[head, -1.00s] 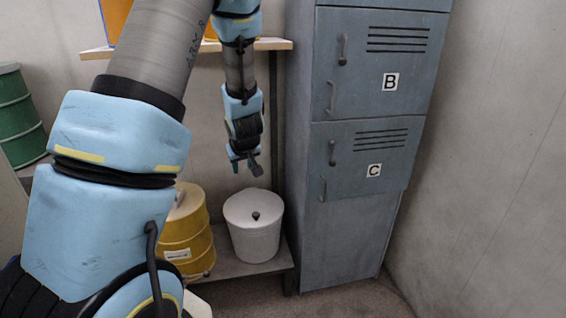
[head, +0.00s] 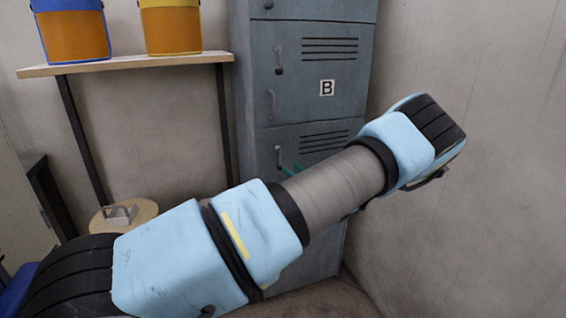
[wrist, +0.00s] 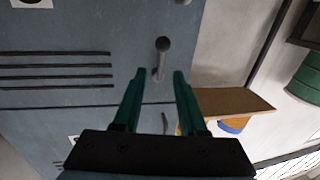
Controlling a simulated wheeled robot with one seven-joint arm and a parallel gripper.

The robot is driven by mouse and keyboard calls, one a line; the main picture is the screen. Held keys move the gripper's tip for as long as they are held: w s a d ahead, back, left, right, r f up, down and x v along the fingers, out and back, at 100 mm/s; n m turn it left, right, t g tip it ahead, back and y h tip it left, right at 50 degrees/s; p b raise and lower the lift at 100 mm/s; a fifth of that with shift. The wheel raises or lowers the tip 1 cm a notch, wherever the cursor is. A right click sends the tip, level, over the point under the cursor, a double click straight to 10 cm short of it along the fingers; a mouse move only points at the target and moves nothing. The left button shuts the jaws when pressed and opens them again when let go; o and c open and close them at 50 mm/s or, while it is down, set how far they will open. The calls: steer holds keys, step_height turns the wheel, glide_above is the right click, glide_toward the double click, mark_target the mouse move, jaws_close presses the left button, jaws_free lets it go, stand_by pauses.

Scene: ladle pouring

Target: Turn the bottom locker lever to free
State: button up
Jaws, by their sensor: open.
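The bottom locker door (head: 318,137) is blue-grey, below the door marked B; my arm covers much of it and its label. Its dark lever (head: 279,154) is near the door's left edge, roughly upright. The upside-down wrist view shows this lever (wrist: 161,58) with a round knob at its lower end. My gripper (wrist: 159,74) is open and empty, and its teal fingers point at the door. In that picture the lever lies between the fingertips; I cannot tell whether they touch it.
The door marked B (head: 308,70) has its own lever (head: 278,58) and lower handle (head: 271,104). A shelf (head: 130,64) with a blue-rimmed bucket (head: 72,38) and a yellow-rimmed bucket (head: 170,28) stands left. A bare wall (head: 470,80) bounds the right side.

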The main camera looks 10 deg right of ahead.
mark_target(272, 158)
steer(key=p+x, duration=0.1)
steer(key=x, duration=0.5)
steer(key=shift+w+a, duration=0.25)
steer(key=shift+w, duration=0.1)
jaws_close()
stand_by(1.1)
